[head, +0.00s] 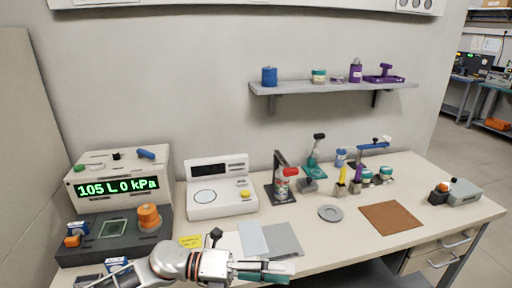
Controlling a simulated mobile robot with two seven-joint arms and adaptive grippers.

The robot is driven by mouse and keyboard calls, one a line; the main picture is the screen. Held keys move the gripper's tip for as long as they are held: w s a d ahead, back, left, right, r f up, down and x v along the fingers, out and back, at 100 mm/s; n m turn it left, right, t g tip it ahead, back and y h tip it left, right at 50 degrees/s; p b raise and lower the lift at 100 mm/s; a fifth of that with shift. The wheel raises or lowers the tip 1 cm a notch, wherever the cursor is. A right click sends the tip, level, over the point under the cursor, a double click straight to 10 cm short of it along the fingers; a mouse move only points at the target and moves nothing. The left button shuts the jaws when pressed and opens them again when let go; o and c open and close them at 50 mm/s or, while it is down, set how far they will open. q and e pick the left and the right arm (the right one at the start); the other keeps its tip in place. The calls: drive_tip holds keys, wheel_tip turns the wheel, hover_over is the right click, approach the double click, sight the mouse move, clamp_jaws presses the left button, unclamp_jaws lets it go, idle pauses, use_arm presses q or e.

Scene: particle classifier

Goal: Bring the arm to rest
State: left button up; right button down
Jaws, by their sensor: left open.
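My left arm comes in along the bottom edge of the head view. Its left gripper (280,271) points right, low over the front of the bench (345,240), just in front of a grey plate (284,239). The gripper is open, and I see nothing held between its fingers. My right gripper is not in view.
The particle classifier (117,189) with a green "105 L 0 kPa" display stands at left, beside a white balance-like device (220,190). Several small tools and jars stand at the back. A brown mat (391,218) lies at right. A shelf (330,88) hangs above.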

use_arm(q)
drive_tip(key=w+a+f+n+t+y, duration=0.25)
drive_tip(key=a+f+n+t, duration=0.45)
drive_tip(key=n, duration=0.6)
drive_tip(key=w+a+f+n+t+y, duration=0.2)
drive_tip(key=a+n+t+y, duration=0.2)
drive_tip(key=n+t, duration=0.7)
drive_tip(key=s+a+f+n+g+y, duration=0.3)
drive_tip(key=s+a+f+n, duration=0.3)
drive_tip(key=f, duration=0.4)
drive_tip(key=s+a+f+n+g+y, duration=0.3)
drive_tip(key=s+a+f+n+y, duration=0.2)
drive_tip(key=s+a+f+n, duration=0.2)
wheel_tip(320, 180, down, 4)
drive_tip(key=s+a, duration=0.2)
drive_tip(key=shift+s+a+f+y, duration=0.25)
drive_tip(key=shift+s+y, duration=0.1)
drive_tip(key=shift+a+r, duration=0.1)
